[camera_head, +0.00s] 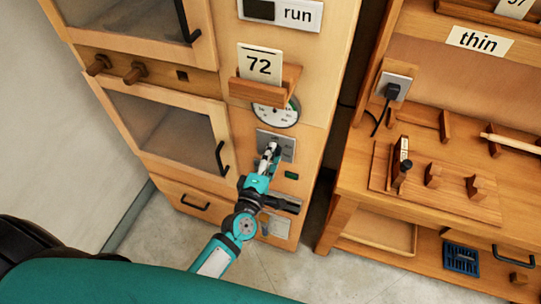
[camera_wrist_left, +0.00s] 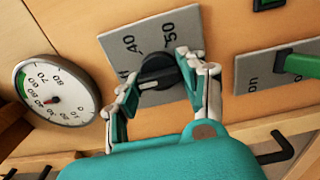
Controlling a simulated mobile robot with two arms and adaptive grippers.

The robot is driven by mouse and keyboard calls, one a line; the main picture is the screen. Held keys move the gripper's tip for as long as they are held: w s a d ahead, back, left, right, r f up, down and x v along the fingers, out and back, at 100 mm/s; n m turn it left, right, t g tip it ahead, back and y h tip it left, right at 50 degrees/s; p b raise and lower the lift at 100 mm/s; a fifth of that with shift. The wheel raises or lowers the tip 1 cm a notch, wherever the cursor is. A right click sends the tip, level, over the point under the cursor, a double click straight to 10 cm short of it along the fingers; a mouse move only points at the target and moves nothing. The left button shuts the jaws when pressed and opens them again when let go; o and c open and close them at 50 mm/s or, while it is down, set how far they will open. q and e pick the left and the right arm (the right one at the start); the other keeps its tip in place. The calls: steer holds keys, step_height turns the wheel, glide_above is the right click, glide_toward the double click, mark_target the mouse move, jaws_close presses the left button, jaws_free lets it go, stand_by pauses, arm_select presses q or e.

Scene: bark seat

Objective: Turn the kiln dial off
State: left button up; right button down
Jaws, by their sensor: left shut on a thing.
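The kiln dial, a black round knob (camera_wrist_left: 158,72) with a pale mark, sits on a grey plate (camera_wrist_left: 118,44) in the left wrist view. The numbers 40 and 50 show on the plate; other marks are partly hidden by the gripper. My left gripper (camera_wrist_left: 163,74) has one finger on each side of the knob and is shut on it. In the head view the left gripper (camera_head: 270,152) reaches the same plate (camera_head: 287,145) on the kiln front, and the knob is mostly hidden behind the fingers. My right gripper is not in view.
A green lever (camera_wrist_left: 298,65) on an "on" plate is close by. A wooden workbench (camera_head: 350,185) stands at right; floor (camera_head: 345,280) shows below.

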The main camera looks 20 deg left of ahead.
arm_select(q)
steer(key=o, duration=1.2)
steer(key=shift+s, duration=0.1)
steer(key=s, duration=1.1)
steer(key=shift+s+a, duration=0.25)
steer(key=shift+s, duration=0.15)
